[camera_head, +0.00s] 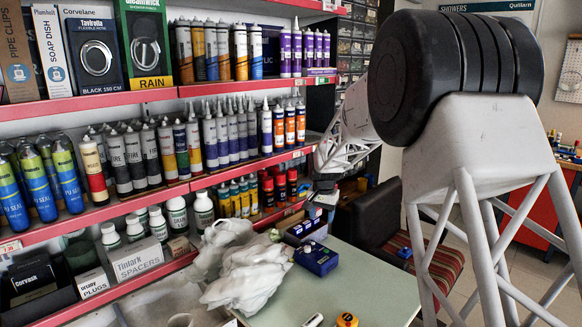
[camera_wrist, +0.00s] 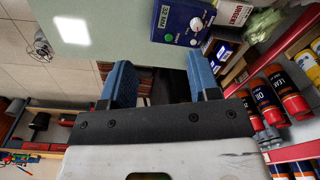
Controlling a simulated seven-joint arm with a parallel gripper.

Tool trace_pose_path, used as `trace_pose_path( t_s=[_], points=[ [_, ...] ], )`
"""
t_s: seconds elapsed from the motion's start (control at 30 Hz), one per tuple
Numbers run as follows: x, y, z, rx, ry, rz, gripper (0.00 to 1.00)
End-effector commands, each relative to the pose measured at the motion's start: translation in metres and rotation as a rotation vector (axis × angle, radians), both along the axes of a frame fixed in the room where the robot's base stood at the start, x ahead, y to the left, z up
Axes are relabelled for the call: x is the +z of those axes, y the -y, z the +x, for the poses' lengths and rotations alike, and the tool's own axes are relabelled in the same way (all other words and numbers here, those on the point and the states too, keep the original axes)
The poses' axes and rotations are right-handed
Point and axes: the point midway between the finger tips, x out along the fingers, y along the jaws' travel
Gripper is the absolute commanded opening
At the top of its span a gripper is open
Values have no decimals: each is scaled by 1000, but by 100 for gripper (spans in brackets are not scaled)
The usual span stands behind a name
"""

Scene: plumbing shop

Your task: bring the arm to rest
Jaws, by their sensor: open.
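My gripper (camera_wrist: 160,78) shows in the wrist view with its two blue fingers spread wide apart and nothing between them. In the head view my gripper (camera_head: 326,196) is small and dark, raised above the far end of the pale green table (camera_head: 372,285), close to the shelf front. My large white arm with black joints fills the right side of that view. The blue box (camera_head: 317,258) stands on the table below the gripper, apart from it; it also shows in the wrist view (camera_wrist: 180,22), beyond the fingertips.
Shelves with red edges (camera_head: 110,101) hold cartridges and bottles along the left. A chair with a striped seat (camera_head: 440,265) stands behind the table.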

Motion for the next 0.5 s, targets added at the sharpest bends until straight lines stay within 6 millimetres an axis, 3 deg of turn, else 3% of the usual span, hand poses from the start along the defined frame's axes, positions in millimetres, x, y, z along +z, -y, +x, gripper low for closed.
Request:
trace_pose_path(
  t_s=[0.2, 0.5],
  points=[
    [40, 12, -50, 38, 20, -2, 56],
    [82, 28, -122, 89, 44, -6, 56]
  ],
)
